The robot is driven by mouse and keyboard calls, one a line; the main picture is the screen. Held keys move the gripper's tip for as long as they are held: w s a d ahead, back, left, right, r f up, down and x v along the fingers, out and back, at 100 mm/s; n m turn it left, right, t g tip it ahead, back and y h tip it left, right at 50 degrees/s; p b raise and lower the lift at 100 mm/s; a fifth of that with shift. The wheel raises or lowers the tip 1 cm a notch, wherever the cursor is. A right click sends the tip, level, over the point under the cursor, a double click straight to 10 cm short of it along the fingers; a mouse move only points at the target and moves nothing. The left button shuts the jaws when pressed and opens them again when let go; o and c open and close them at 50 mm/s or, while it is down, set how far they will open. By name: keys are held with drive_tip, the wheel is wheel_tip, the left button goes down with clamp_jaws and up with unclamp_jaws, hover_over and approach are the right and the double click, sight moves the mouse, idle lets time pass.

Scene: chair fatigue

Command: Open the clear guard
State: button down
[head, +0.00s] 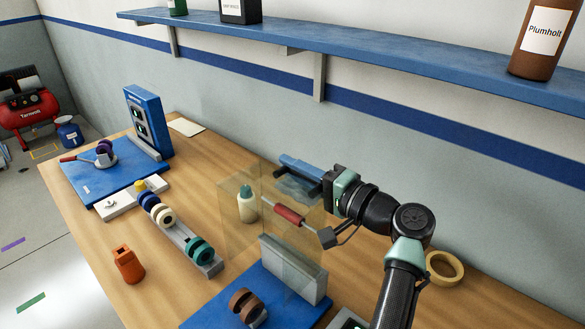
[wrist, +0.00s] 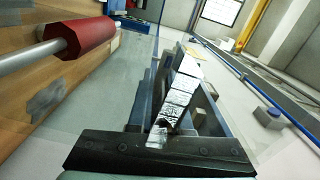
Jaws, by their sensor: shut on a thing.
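The clear guard (head: 240,225) is a see-through box of thin panels over the blue machine base (head: 225,312) at the front of the bench. My gripper (head: 298,170) reaches in from the right at the guard's upper back edge. Its fingers, also seen in the wrist view (wrist: 175,95), are closed together on what looks like a panel edge of the guard; the exact contact is hard to see. A red grip (head: 289,215) on a metal rod sits beside and below my gripper. It is close at left in the wrist view (wrist: 80,38), apart from the fingers.
A white-and-teal bottle (head: 247,205) shows through the guard. A grey block (head: 293,270) and brown rings (head: 243,302) are on the base. A rail of rings (head: 185,240), an orange holder (head: 128,264) and a tape roll (head: 445,267) lie around. A blue shelf (head: 350,50) hangs above.

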drive_tip(key=c, duration=0.8)
unclamp_jaws()
drive_tip(key=shift+c, duration=0.2)
drive_tip(key=b+v, duration=0.3)
drive_tip(key=v, duration=1)
